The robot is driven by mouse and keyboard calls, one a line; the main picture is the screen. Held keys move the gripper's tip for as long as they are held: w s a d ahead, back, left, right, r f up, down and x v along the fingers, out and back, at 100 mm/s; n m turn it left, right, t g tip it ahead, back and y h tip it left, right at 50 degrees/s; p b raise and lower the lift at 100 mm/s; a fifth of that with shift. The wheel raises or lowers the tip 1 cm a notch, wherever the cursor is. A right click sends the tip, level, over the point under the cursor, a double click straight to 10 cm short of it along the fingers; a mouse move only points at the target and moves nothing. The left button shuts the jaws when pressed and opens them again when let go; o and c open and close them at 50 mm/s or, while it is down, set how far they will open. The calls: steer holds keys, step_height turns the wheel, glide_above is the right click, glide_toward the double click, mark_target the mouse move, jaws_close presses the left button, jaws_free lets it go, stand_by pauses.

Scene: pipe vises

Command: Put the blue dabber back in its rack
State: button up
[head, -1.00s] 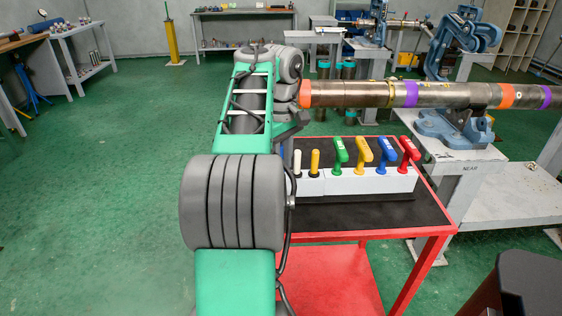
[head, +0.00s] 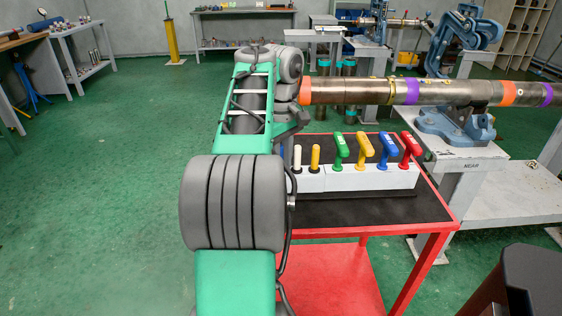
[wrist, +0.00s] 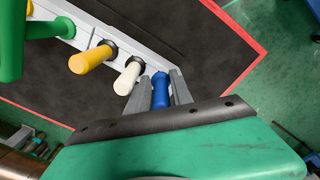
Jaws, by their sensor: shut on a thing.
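The blue dabber (wrist: 160,92) is between the two grey fingers of my gripper (wrist: 161,88) in the wrist view, and the gripper is shut on it. The white rack (head: 340,180) stands on the black-topped red cart. It holds a white-handled dabber (head: 297,157) and a yellow-handled dabber (head: 315,157), which also show in the wrist view. The held dabber is beside the white one, at the end of the rack. Its lower end is hidden, so I cannot tell whether it is in a slot. My arm hides the gripper and the rack's left end in the head view.
Green, yellow, blue (head: 386,152) and red T-handled tools stand along the rack's right part. A large steel pipe (head: 350,92) in a blue vise (head: 455,125) runs behind and above the red cart (head: 375,235). The black top in front of the rack is clear.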

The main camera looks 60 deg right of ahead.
steer(key=shift+f, duration=0.25)
stand_by(0.5)
steer(key=o, duration=1.1)
step_height(320, 180, up, 8)
steer(key=p, duration=0.7)
